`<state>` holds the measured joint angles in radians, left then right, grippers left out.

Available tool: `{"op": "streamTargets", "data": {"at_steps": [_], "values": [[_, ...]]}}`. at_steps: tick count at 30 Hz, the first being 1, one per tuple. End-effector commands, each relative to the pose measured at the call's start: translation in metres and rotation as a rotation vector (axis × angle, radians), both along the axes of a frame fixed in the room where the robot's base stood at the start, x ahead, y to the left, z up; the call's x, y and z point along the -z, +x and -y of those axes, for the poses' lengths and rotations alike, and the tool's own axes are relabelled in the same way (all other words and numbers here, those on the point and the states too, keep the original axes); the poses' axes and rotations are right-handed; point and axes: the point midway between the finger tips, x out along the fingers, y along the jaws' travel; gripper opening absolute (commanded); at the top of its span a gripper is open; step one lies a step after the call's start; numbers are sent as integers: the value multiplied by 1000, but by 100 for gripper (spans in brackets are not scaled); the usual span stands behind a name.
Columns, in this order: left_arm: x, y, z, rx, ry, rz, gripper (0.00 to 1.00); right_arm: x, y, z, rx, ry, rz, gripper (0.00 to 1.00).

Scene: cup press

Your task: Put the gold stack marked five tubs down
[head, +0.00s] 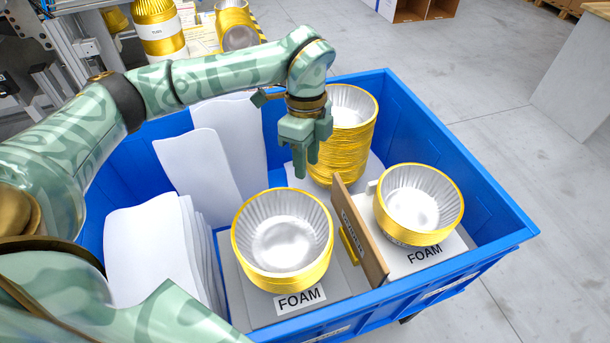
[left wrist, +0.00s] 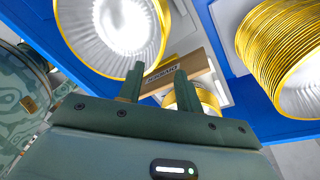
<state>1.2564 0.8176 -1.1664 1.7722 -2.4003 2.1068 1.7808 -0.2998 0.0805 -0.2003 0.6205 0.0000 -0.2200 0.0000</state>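Gold-rimmed tub stacks with silver insides stand in a blue bin (head: 480,190): a front stack (head: 283,245), a right stack (head: 417,205) and a tall back stack (head: 345,150). I cannot read a "five" mark on any of them. My left gripper (head: 306,165) points down above the bin, just left of the back stack in the picture. Its fingers are apart and hold nothing in the left wrist view (left wrist: 158,88). Stacks show beyond them there, including a tall one (left wrist: 275,55) at the right. My right gripper is not in view.
A brown cardboard divider (head: 358,235) stands between the front and right stacks. FOAM labels (head: 300,300) lie in front of both. White sheets (head: 150,250) lean at the bin's left. Beyond the bin, a gold stack (head: 160,25) and a tilted one (head: 237,25) show.

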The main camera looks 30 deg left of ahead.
Motion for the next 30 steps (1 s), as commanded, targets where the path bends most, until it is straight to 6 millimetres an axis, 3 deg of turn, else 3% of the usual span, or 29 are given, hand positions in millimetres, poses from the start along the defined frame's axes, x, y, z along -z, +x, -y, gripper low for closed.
{"op": "streamTargets", "data": {"at_steps": [3,8,30], "values": [[-25,3,-2,-1,1,4,35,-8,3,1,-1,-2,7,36],[-39,5,-4,-1,1,-1,35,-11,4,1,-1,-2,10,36],[-39,6,-4,0,0,-2,35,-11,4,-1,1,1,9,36]]}}
